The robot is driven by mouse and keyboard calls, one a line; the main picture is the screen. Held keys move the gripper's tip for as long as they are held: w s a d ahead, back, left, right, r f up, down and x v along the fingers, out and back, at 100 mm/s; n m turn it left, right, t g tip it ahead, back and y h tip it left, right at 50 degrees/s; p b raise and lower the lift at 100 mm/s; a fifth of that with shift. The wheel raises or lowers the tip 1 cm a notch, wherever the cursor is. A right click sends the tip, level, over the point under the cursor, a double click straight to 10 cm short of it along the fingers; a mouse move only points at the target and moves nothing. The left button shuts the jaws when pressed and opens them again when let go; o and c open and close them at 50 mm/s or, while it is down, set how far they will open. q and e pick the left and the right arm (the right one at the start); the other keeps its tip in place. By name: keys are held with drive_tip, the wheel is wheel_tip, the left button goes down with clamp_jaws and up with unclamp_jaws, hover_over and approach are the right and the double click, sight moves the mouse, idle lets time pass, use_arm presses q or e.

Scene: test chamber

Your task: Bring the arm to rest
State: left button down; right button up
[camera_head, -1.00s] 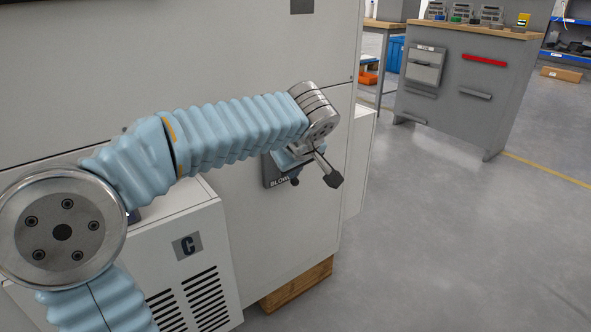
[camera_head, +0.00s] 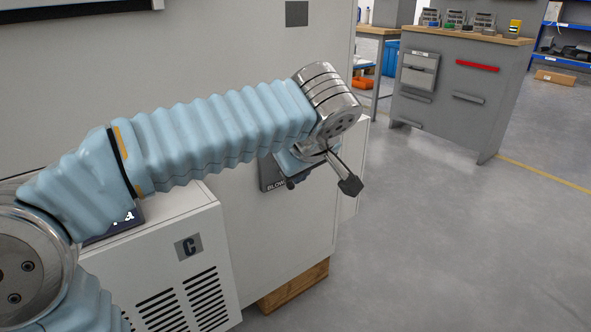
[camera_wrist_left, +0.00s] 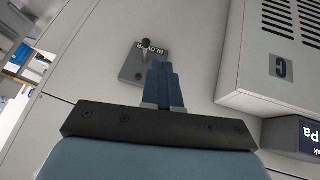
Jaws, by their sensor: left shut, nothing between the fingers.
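My left arm (camera_head: 215,135) comes in from the left, its blue sleeve bent, with a metal wrist joint at its end. The left gripper (camera_head: 290,162) is mostly hidden behind that wrist, in front of the blower panel (camera_head: 270,178). In the left wrist view, the blue fingers (camera_wrist_left: 160,68) are together and empty. The blower panel (camera_wrist_left: 130,68) and its dark-knobbed lever (camera_wrist_left: 146,44) lie just beyond the fingertips in that picture. The fingers appear clear of the lever, though the gap is hard to judge. My right gripper is not in view.
A pale cabinet wall (camera_head: 230,40) stands behind the arm. A vented box marked C (camera_head: 150,245) juts out below it, with a small display (camera_head: 112,225) on top. Open grey floor (camera_head: 440,230) lies to the right, with a grey workbench (camera_head: 455,90) farther back.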

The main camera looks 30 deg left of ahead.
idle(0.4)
use_arm(q)
drive_tip(key=w+d+f+m+g+h+p, duration=0.2)
drive_tip(key=d+f+m+h+p, duration=0.3)
drive_tip(key=f, duration=0.8)
drive_tip(key=w+d+f+m+g+h, duration=0.1)
drive_tip(key=d+f+m+g, duration=0.15)
drive_tip(key=d+f, duration=0.75)
drive_tip(key=s+f+m+h+p, duration=0.1)
drive_tip(key=s+f+p, duration=0.1)
drive_tip(key=s+f, duration=0.5)
drive_tip(key=s+f+m+h+p, duration=0.2)
drive_tip(key=s+f, duration=0.6)
drive_tip(key=f, duration=0.7)
drive_tip(key=shift+s+a+p, duration=0.2)
drive_tip(key=shift+a+p, duration=0.15)
drive_tip(key=shift+p, duration=0.25)
drive_tip(key=shift+r, duration=0.1)
